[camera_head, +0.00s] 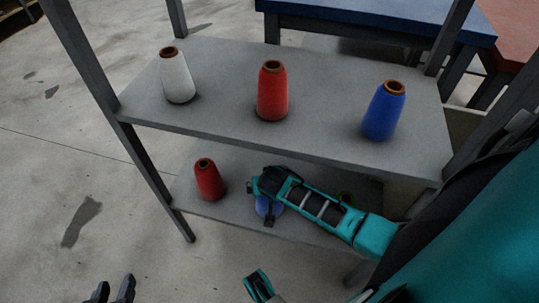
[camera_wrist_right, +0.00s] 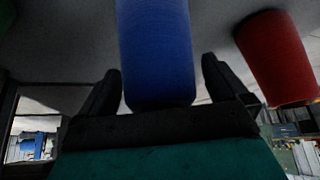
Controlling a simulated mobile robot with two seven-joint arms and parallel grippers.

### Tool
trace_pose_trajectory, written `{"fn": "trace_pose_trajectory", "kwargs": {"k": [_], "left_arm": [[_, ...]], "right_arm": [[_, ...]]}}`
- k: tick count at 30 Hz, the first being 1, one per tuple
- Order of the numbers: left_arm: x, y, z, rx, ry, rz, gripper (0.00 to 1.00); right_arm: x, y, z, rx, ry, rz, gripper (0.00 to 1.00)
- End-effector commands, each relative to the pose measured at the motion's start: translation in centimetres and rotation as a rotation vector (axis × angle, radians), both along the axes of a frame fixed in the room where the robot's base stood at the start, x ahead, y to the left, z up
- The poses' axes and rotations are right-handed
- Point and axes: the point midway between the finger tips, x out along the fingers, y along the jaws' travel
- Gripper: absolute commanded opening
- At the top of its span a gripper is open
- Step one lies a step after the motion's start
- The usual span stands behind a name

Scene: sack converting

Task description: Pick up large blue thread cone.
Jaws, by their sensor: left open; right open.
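A blue thread cone (camera_head: 268,207) stands on the lower shelf, mostly hidden behind my right gripper (camera_head: 262,203). In the right wrist view this blue cone (camera_wrist_right: 157,50) sits between the two open fingers, with a gap showing on each side near the tips. Another blue cone (camera_head: 383,112), with an orange-brown top, stands upright at the right of the upper shelf. I cannot compare the two blue cones' sizes well. My left gripper (camera_head: 113,290) is open and empty at the bottom left, over the floor and away from the rack.
The upper shelf (camera_head: 215,75) also holds a white cone (camera_head: 177,77) and a red cone (camera_head: 272,92). A red cone (camera_head: 208,180) stands left of my right gripper on the lower shelf (camera_head: 305,228). The upper shelf is close overhead. Rack posts (camera_head: 155,175) stand at the corners.

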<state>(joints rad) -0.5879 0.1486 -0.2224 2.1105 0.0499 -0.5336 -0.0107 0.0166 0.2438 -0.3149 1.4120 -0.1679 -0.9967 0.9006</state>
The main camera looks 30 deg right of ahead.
Motion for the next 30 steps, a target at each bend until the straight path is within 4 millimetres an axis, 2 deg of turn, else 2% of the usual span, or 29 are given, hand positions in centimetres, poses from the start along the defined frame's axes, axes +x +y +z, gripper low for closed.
{"fn": "trace_pose_trajectory", "kwargs": {"k": [7, 30], "left_arm": [[0.46, -0.39, 0.60, -0.011, -0.011, 0.002, 0.43], [0.27, -0.23, 0.27, -0.004, -0.008, -0.001, 0.43]], "right_arm": [[0.08, -0.03, -0.06, 0.000, 0.000, 0.000, 0.99], [0.02, -0.02, -0.08, 0.000, 0.001, 0.000, 0.25]]}}
